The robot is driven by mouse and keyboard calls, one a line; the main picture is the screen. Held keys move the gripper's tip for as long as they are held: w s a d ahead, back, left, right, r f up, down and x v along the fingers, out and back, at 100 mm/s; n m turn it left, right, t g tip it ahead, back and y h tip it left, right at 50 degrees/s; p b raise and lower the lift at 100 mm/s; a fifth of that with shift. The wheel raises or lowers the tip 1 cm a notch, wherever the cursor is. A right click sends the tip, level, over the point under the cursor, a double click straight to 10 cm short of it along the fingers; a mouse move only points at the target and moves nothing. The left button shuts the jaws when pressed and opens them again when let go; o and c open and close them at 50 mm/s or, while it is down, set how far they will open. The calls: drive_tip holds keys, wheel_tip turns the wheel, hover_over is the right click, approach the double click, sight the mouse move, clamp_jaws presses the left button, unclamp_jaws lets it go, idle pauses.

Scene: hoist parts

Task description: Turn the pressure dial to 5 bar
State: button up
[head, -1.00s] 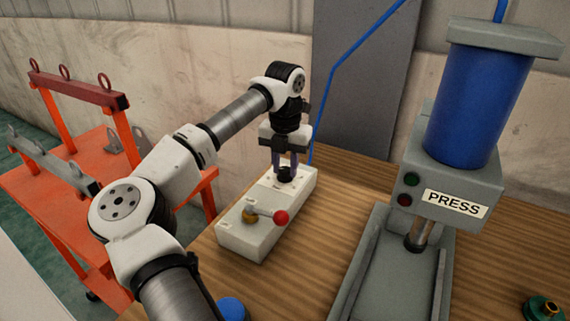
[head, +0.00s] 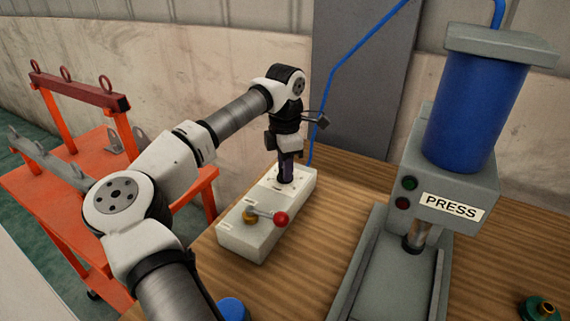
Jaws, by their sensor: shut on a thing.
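The pressure dial (head: 286,181) is a small dark knob on the white upper plate of a pale control box (head: 242,240). My gripper (head: 286,173) points straight down over the far end of the box and is shut on the dial. The fingers hide most of the knob, and its pointer and scale marks are too small to read. A lever with a red ball (head: 281,218) and a brass pivot sits on the nearer part of the same box.
A grey press (head: 455,190) with a blue cylinder stands right of the box on the wooden table (head: 315,262). A blue hose (head: 331,80) runs behind my gripper. An orange cart (head: 75,190) with lifting parts stands left. A green fitting (head: 541,308) lies at the lower right.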

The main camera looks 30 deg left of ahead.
drive_tip(key=m, duration=0.4)
drive_tip(key=shift+r+m+p, duration=0.1)
drive_tip(key=shift+m+p, duration=0.2)
drive_tip(key=m, duration=0.4)
drive_tip(key=shift+m+p, duration=0.3)
drive_tip(key=shift+p, duration=0.05)
drive_tip(key=m, duration=0.4)
drive_tip(key=shift+m+p, duration=0.3)
drive_tip(key=shift+m, duration=2.1)
drive_tip(key=o, duration=1)
